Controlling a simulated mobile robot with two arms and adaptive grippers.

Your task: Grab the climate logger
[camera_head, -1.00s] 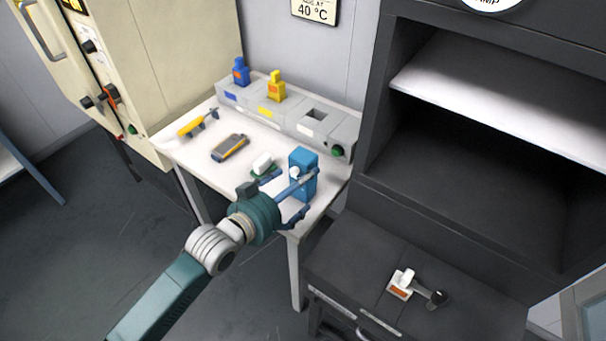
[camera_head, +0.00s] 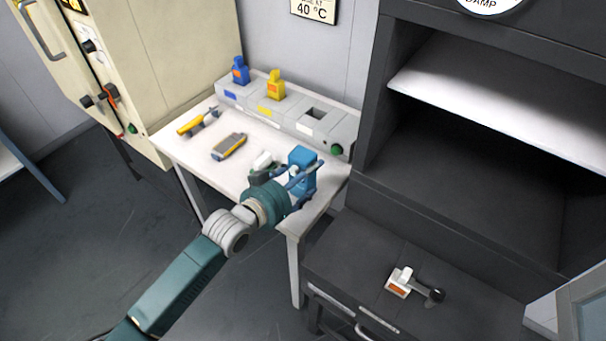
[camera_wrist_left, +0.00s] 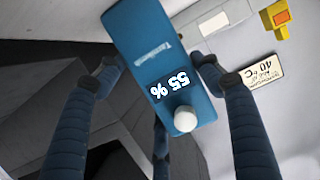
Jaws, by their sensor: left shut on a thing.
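The climate logger (camera_head: 302,157) is a blue upright box with a white knob, standing at the front right of the white table (camera_head: 190,153). In the left wrist view the logger (camera_wrist_left: 150,35) shows "55 %" in white digits, with its white knob near one end. My left gripper (camera_head: 306,183) is shut on the logger, its fingers on both sides of the box. They also flank it in the left wrist view (camera_wrist_left: 157,72). The fingers hide part of the lower body in the head view. My right gripper is not in view.
A grey-yellow device (camera_head: 229,146) and a yellow-handled tool (camera_head: 190,126) lie farther left. A dark cabinet (camera_head: 455,190) is at right.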

